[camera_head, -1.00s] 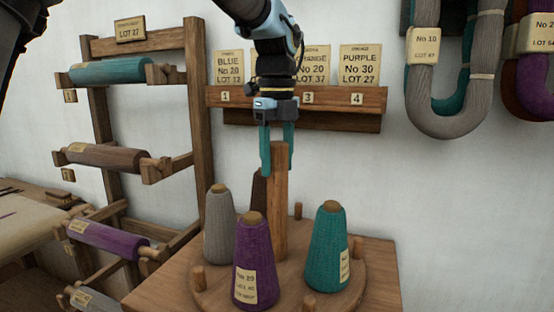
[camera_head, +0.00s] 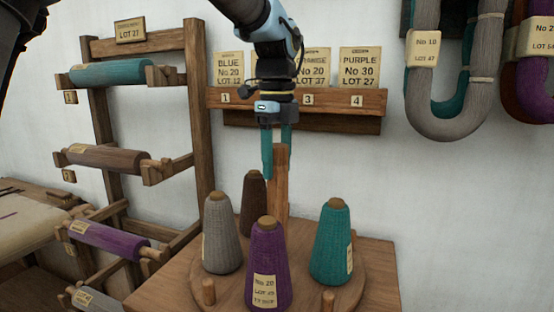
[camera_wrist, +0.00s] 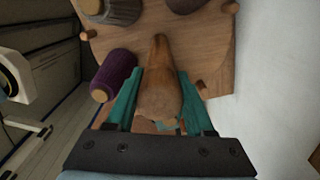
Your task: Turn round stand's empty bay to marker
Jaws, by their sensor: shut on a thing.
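The round stand (camera_head: 290,298) is a wooden disc with short pegs and a tall central post (camera_head: 281,185). It carries a grey cone (camera_head: 221,235), a purple cone (camera_head: 267,265), a teal cone (camera_head: 331,242) and a dark brown cone (camera_head: 253,205). My gripper (camera_head: 276,160) points down with its teal fingers shut on the post's top. In the wrist view the post (camera_wrist: 162,75) lies between the fingers, with a purple cone (camera_wrist: 114,74) to the left. A bare stretch of disc (camera_wrist: 210,50) shows to the right. I cannot make out the marker.
The stand sits on a wooden table (camera_head: 375,270). A rack of wound rollers (camera_head: 200,120) stands at left. A wall shelf (camera_head: 350,100) with numbered colour cards is behind my gripper. Yarn hanks (camera_head: 424,90) hang at upper right.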

